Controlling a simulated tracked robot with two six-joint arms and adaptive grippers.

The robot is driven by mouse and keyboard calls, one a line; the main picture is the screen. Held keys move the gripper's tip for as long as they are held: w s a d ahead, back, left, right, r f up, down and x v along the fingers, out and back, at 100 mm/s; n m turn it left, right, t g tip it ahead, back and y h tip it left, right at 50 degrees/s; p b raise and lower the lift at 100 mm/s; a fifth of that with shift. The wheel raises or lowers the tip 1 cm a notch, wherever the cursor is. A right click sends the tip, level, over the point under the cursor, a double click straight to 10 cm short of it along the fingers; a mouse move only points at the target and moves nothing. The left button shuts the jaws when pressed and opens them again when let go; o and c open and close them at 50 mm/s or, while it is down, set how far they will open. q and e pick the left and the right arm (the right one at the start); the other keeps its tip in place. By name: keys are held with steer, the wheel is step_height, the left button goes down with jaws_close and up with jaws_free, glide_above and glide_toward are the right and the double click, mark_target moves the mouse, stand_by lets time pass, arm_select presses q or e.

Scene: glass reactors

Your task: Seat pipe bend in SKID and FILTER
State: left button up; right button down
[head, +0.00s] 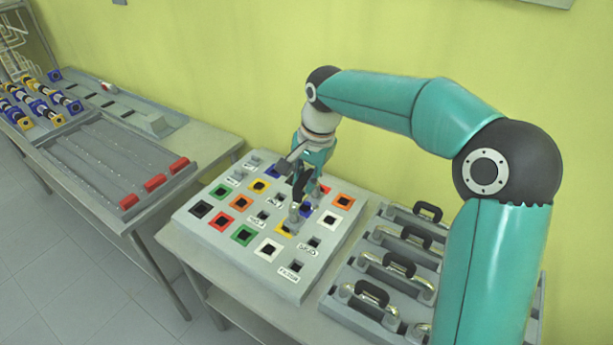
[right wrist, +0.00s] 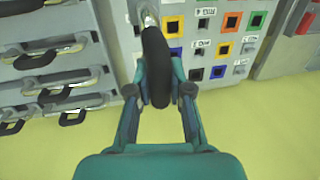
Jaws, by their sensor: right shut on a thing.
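My right gripper (head: 305,172) is over the grey socket panel (head: 190,222) in the head view. In the right wrist view my right gripper (right wrist: 160,92) is shut on the black grip of a pipe bend (right wrist: 156,60). The bend's metal end (right wrist: 148,14) points toward the panel face. In the head view the bend (head: 294,214) hangs under the gripper above the middle of the panel. I cannot tell whether its ends touch the sockets. Labels, such as one at the front (head: 289,272), are too small to read surely. My left gripper is not in view.
A grey rack (head: 345,310) with several pipe bends with black grips stands right of the panel. At left, a bench holds a tray (head: 100,160) with red blocks (head: 155,182) and several blue and yellow parts (head: 40,108). A yellow-green wall stands behind.

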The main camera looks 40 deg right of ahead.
step_height(320, 180, down, 17)
steer(key=b, duration=1.4)
stand_by(0.9)
steer(key=shift+s+f, duration=0.1)
steer(key=shift+f, duration=0.3)
stand_by(0.8)
steer(key=c, duration=1)
jaws_free()
steer(key=shift+r, duration=0.15)
step_height(320, 180, up, 9)
steer(key=p, duration=0.7)
stand_by(0.4)
